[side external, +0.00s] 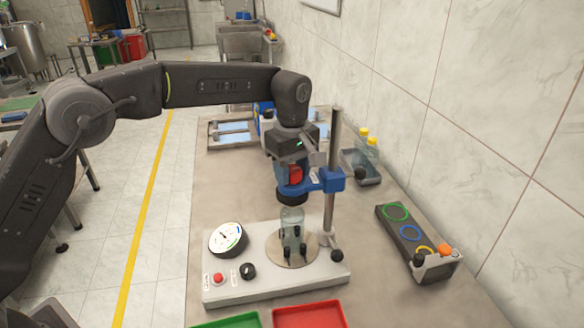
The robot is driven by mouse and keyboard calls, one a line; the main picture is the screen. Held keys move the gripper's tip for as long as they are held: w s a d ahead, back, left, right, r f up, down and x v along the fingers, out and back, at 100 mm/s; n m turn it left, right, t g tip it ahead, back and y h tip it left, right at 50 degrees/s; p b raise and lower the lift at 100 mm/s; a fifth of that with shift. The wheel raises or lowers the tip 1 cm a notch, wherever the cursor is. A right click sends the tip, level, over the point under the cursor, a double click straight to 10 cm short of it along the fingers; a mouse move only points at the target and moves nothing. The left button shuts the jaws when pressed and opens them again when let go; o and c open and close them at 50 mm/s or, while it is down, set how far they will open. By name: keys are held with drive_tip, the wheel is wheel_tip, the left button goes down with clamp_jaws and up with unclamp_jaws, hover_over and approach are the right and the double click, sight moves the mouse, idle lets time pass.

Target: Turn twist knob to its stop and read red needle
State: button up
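A small black knob (247,271) sits on the front of a light grey base plate (322,280), just right of a red button (218,278). A round white dial gauge (228,239) with a coloured band stands behind them, tilted up; its needle is too small to read, and a red needle cannot be made out. My gripper (292,172) points down at the blue and red capping head above a clear bottle (291,219), up and right of the knob and clear of it. Its fingertips blend with the head, so its opening and any contact are unclear.
A metal post (331,205) with a blue clamp (331,181) rises beside the bottle. Green (232,321) and red (310,316) trays lie in front. A cap chute (410,235) with coloured rings stands right; yellow-capped bottles (366,142) stand in a bin behind.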

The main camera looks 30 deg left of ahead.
drive_tip(key=c, duration=0.4)
drive_tip(key=m, duration=0.9)
drive_tip(key=shift+m, duration=0.4)
drive_tip(key=o, duration=0.8)
drive_tip(key=shift+o, duration=0.2)
drive_tip(key=n, duration=0.8)
